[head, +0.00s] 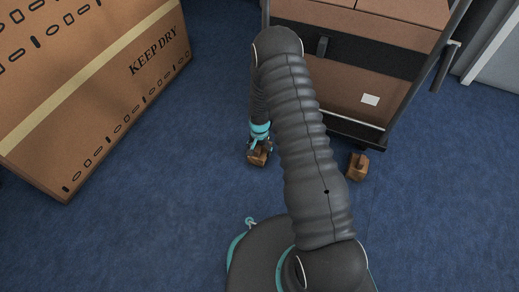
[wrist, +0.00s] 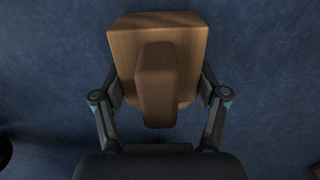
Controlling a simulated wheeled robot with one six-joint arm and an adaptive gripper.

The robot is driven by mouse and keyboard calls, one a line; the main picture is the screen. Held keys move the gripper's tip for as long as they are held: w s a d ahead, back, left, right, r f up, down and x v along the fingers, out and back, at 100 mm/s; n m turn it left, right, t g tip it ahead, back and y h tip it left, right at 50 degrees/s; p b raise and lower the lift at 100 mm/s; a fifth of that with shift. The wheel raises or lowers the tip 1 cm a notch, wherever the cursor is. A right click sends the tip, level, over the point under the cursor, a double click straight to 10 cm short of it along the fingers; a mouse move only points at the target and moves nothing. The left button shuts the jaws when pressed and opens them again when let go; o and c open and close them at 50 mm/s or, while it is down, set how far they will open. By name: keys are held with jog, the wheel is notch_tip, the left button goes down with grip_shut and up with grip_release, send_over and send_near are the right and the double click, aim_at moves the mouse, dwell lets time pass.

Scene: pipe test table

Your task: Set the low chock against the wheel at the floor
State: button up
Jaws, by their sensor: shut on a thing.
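My gripper (head: 257,143) is low near the floor, left of the loaded trolley, partly behind my arm. In the wrist view it is shut on a brown wooden chock (wrist: 185,42) with a darker raised grip (wrist: 158,85), a finger on each side. The held chock also shows in the head view (head: 259,157). I cannot tell whether it touches the floor. A second brown chock (head: 357,168) sits on the floor at the trolley's front right corner. The trolley's wheels are mostly hidden in the head view. A dark rounded shape (wrist: 5,151) shows at the wrist view's left edge, possibly a wheel.
The trolley (head: 345,126) carries stacked brown boxes (head: 350,85) with a dark strap. A large "KEEP DRY" carton (head: 90,80) stands at the left. Blue carpet (head: 150,220) is clear in front and between carton and trolley. A pale door or panel (head: 497,65) is at the right.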

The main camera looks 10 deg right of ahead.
jog(key=shift+f, duration=0.35)
dwell(0.4)
jog(key=o, duration=1.4)
notch_tip(320, 180, up, 12)
